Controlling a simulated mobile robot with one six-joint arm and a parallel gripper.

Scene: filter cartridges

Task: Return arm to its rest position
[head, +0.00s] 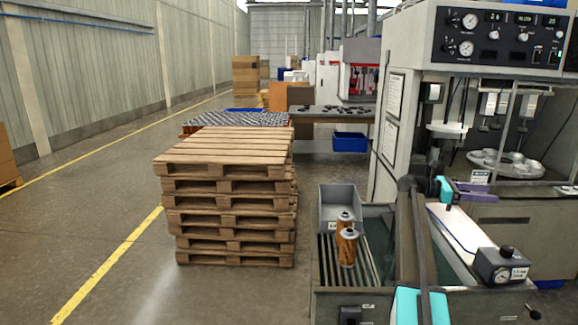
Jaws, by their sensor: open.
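My gripper (484,192) shows as a purple tool at the end of my folded arm, in front of the machine on the right. It is open, with nothing seen between its jaws. Two orange-brown filter cartridges with silver tops stand at the slatted rack: the nearer cartridge (347,248) and the farther cartridge (345,222) partly behind it. My gripper is to their right and well apart from them. My arm's dark links hide part of the bench to the right of the rack.
A grey bin (328,209) sits behind the cartridges. A control box with a gauge (501,266) stands at the bench's right. The large machine (487,88) rises close behind my gripper. Stacked wooden pallets (226,147) stand left of the bench; floor beyond them is open.

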